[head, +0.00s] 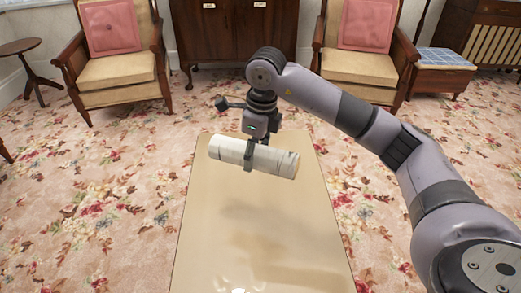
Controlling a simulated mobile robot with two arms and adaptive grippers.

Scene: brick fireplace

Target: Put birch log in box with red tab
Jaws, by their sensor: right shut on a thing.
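The birch log (278,163) is a whitish cylinder with dark marks. My right gripper (249,158) is shut around the log near its middle. The log lies crosswise in the grip, its right end slightly lower in the picture, and appears held above the far part of the tan table (210,235). A soft shadow shows on the table top. My right arm comes in from the right. My left gripper is not in view. No box with a red tab is in view.
The table top looks clear apart from a small bright spot at its near edge. Two armchairs with pink cushions (110,27) (368,24) and a dark wooden cabinet (225,35) stand behind. A small round table (20,46) is at left. Flowered carpet surrounds the table.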

